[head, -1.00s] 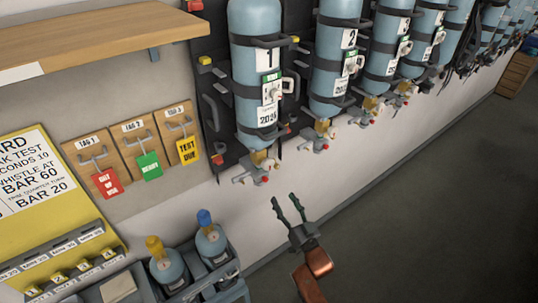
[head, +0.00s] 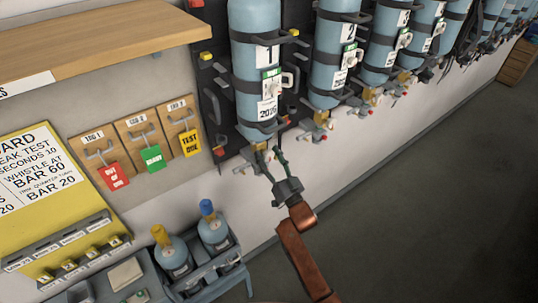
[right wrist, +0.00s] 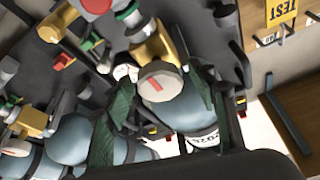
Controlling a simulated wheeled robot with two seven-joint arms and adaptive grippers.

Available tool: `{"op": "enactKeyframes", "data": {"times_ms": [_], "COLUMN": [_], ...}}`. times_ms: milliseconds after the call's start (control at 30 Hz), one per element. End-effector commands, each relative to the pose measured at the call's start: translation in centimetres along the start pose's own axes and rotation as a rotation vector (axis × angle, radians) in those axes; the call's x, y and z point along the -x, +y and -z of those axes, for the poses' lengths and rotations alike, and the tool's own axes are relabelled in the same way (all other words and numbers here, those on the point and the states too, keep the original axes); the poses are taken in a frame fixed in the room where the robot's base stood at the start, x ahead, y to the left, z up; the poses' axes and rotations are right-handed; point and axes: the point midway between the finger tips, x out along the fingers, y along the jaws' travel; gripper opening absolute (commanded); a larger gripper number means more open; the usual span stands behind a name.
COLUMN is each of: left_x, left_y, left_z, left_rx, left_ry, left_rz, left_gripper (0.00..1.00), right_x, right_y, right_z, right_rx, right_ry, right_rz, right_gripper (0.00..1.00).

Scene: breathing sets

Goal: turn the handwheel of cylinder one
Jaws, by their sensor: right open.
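Cylinder one (head: 255,50) is a pale blue bottle with a "1" label, hung valve-down on a dark wall rack; its blue body also shows in the right wrist view (right wrist: 185,112). Its brass valve (head: 256,158) sits at the bottom, partly hidden behind my gripper. My right gripper (head: 270,158) is open just below and in front of this valve, with green fingers pointing up. In the right wrist view, a round pale knob with a red mark, seemingly the handwheel (right wrist: 163,84), lies between the open fingers. I cannot tell whether they touch it. My left gripper is not in view.
More cylinders, with cylinder two (head: 340,55) nearest, hang in a row to the right with protruding valves. A wooden shelf (head: 100,45) and tag boards (head: 142,140) are at the left. A crate (head: 228,268) holds two small bottles below. The floor at right is clear.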

Motion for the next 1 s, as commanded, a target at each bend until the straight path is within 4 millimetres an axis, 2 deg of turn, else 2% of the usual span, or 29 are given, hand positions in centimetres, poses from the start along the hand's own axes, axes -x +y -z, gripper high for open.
{"op": "enactKeyframes", "data": {"times_ms": [200,800,1000], "left_x": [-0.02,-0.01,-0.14], "left_y": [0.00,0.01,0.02], "left_z": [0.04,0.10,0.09], "left_rx": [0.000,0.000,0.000], "left_ry": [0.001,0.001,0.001], "left_rz": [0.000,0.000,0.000], "left_gripper": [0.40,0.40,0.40], "right_x": [0.01,0.04,0.05], "right_y": [0.02,0.04,0.05], "right_z": [-0.06,-0.07,-0.10], "right_rx": [0.000,0.000,0.011], "right_ry": [0.000,-0.001,-0.001], "right_rz": [0.000,-0.001,0.004], "right_gripper": [0.52,0.10,0.10]}}
